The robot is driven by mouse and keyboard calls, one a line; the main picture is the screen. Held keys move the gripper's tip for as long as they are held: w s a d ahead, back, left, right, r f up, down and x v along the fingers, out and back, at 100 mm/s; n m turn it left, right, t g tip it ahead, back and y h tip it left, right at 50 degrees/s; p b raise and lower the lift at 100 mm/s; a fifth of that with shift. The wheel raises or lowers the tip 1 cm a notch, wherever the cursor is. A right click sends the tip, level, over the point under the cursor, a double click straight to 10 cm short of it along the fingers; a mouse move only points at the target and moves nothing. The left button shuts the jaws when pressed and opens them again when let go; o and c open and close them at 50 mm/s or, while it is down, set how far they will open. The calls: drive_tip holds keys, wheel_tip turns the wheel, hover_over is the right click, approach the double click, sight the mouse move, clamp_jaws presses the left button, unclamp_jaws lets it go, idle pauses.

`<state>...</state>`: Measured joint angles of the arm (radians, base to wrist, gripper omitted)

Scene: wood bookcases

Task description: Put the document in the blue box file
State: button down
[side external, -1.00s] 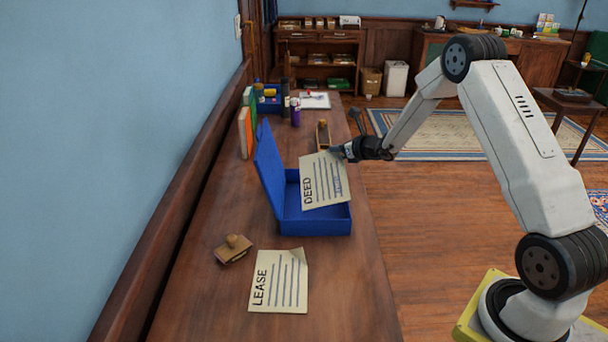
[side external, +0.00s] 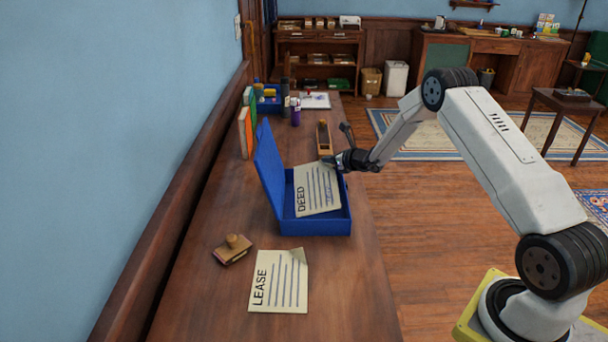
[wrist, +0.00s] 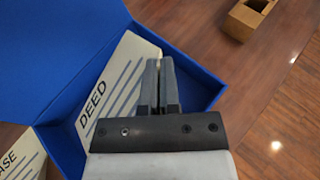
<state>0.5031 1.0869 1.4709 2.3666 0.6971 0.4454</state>
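The cream document marked DEED (side external: 317,192) is tilted inside the open blue box file (side external: 318,227), within its walls. It also shows in the wrist view (wrist: 108,85). My gripper (side external: 331,161) is shut on the document's far right corner, at the back right of the box. In the wrist view its two fingers (wrist: 158,70) are close together with the paper's edge at them. The box's lid (side external: 268,170) stands open to the left. Whether the document's lower edge touches the box floor is hidden.
A second paper marked LEASE (side external: 279,282) lies on the desk in front of the box. A wooden holder (side external: 324,139) stands behind the box, close to my gripper. Books (side external: 246,130) and bottles (side external: 295,112) stand farther back.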

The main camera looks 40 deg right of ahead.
drive_tip(key=shift+f, duration=1.05)
drive_tip(key=c, duration=0.9)
unclamp_jaws()
drive_tip(key=shift+f, duration=0.1)
drive_tip(key=shift+o, duration=0.2)
drive_tip(key=shift+s+r, duration=0.3)
drive_tip(key=shift+s, duration=0.1)
drive_tip(key=v, duration=1.1)
